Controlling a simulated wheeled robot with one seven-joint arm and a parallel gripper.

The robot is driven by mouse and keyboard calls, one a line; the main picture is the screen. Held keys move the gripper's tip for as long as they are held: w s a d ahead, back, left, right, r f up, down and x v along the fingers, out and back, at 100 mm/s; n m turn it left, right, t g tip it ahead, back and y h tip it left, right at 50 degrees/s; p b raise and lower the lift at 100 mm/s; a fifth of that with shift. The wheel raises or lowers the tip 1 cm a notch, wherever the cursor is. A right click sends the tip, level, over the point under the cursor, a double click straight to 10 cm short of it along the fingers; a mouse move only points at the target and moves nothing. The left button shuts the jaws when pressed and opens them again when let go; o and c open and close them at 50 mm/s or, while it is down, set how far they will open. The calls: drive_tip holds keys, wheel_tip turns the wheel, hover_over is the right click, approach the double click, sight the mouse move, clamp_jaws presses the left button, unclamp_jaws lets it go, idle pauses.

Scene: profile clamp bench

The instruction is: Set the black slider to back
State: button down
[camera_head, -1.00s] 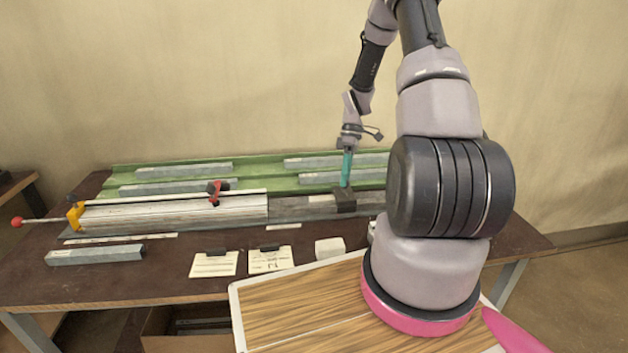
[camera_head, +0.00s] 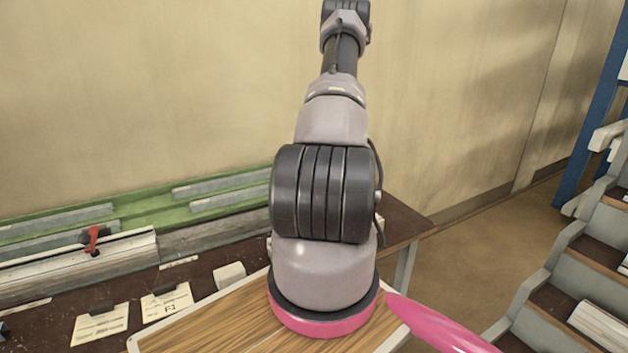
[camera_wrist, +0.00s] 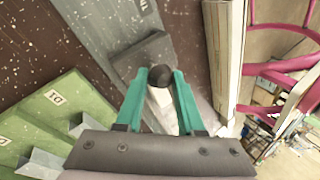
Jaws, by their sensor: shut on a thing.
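The black slider (camera_wrist: 150,51) shows in the wrist view as a dark block on a grey rail (camera_wrist: 97,28), with a round black knob on it. My gripper (camera_wrist: 160,78) has its two teal fingers on either side of the knob and is shut on it. Part of the slider is hidden behind the fingers and knob. In the head view, my arm hides the slider and the gripper.
A green rack (camera_head: 150,212) with grey profiles lies along the back of the bench. A red clamp lever (camera_head: 92,240) stands at left. A white block (camera_head: 230,275) and two cards lie in front.

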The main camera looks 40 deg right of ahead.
drive_tip(key=s+d, duration=0.1)
drive_tip(key=d, duration=0.7)
drive_tip(key=shift+s+d, duration=0.2)
drive_tip(key=shift+s, duration=0.1)
drive_tip(key=shift+d+r, duration=0.1)
drive_tip(key=shift+r, duration=0.05)
drive_tip(key=c, duration=0.5)
unclamp_jaws()
drive_tip(key=v, duration=1)
drive_tip(key=shift+w+r, duration=0.15)
drive_tip(key=shift+r, duration=0.1)
